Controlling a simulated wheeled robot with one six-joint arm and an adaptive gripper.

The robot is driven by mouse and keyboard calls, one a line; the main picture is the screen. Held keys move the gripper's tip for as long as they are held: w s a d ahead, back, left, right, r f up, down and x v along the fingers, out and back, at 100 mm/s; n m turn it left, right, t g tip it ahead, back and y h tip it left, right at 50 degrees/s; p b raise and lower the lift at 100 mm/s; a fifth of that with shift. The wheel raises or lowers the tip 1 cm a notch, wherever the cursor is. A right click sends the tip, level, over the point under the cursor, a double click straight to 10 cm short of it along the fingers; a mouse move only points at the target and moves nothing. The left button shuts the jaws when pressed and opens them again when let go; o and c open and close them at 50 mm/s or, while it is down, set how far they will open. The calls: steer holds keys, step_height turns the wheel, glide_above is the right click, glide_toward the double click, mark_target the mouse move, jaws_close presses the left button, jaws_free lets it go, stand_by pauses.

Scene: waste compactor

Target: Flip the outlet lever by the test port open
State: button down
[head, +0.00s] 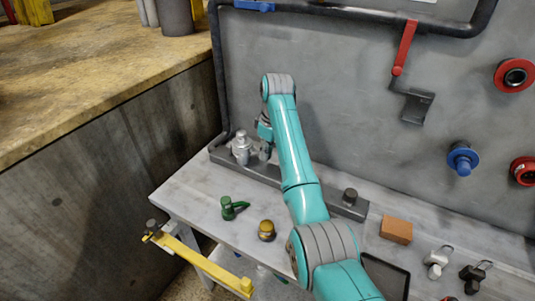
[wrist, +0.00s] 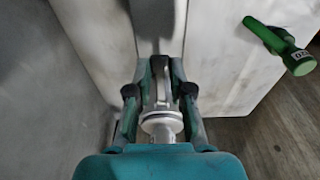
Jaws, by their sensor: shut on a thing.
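My gripper (head: 266,150) is at the left end of the dark grey bar along the wall, beside an upright silver metal fitting (head: 241,147). In the wrist view my gripper (wrist: 160,90) is shut on a slim pale grey metal part (wrist: 160,78), with a round whitish collar (wrist: 162,124) close to the wrist. Whether this part is the outlet lever cannot be told for certain, since the fingers and arm hide much of it. No test port label is readable.
A green valve handle (head: 233,207) and a brass knob (head: 267,230) are on the bench in front of the bar. A red lever (head: 404,48) hangs from the pipe on the wall. An orange-brown block (head: 396,230) lies right of my arm. A yellow bar (head: 198,262) runs along the front.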

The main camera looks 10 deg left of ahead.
steer(key=shift+a+r+h, duration=0.15)
steer(key=shift+r+h, duration=0.25)
steer(key=shift+h, duration=0.4)
steer(key=shift+w, duration=0.1)
steer(key=c, duration=1)
jaws_free()
steer(key=shift+c, duration=0.2)
step_height(320, 180, up, 8)
steer(key=shift+f, duration=0.25)
steer(key=shift+a, duration=0.1)
